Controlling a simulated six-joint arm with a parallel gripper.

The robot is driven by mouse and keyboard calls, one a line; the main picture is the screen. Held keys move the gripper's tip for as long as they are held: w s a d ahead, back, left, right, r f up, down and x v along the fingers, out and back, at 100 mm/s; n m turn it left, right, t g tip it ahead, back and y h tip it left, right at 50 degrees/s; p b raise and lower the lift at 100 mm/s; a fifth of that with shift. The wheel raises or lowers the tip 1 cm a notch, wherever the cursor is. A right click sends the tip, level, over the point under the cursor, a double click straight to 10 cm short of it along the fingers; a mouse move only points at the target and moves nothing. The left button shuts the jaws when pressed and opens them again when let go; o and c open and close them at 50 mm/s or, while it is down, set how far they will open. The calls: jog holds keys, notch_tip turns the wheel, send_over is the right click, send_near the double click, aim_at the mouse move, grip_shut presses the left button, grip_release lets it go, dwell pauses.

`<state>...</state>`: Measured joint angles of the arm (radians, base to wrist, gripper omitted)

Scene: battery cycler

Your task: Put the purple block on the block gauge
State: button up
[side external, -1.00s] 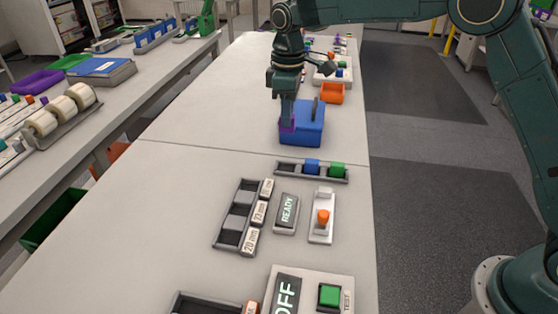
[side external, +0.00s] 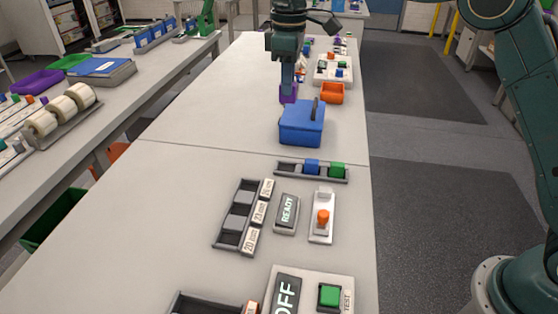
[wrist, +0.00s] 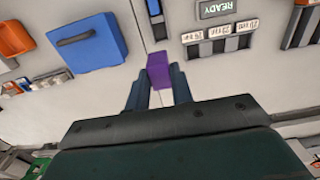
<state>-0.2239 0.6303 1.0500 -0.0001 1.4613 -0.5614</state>
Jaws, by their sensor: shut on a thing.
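My gripper (side external: 288,84) is shut on the purple block (side external: 288,97) and holds it over the table behind the blue lidded box. In the wrist view the purple block (wrist: 158,72) sits between the two fingertips (wrist: 160,80). What I take to be the block gauge (side external: 240,216) is the dark slotted tray with mm labels, in front of the blue box and left of the READY display. It also shows in the wrist view (wrist: 232,43), top right of the block. The block is well apart from it. No block is visible in its slots.
The blue box (side external: 302,126) with a dark handle stands close to the block. A rack (side external: 290,169) holds a blue and a green block. A READY display (side external: 286,213), an orange-knobbed switch (side external: 322,217) and an orange bin (side external: 332,93) are nearby. The table's left part is clear.

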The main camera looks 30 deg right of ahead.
jog(key=shift+f, duration=0.1)
jog(key=shift+s+a+f, duration=0.2)
jog(key=shift+s+f, duration=0.4)
jog(key=s+f, duration=1)
jog(key=s, duration=0.4)
jog(key=shift+s+a+f, duration=0.15)
jog(key=shift+a+f, duration=0.05)
jog(key=shift+f, duration=0.1)
jog(key=shift+f, duration=0.2)
jog(key=shift+f, duration=3)
jog(key=shift+f, duration=0.2)
jog(key=o, duration=1)
jog(key=shift+o, duration=0.2)
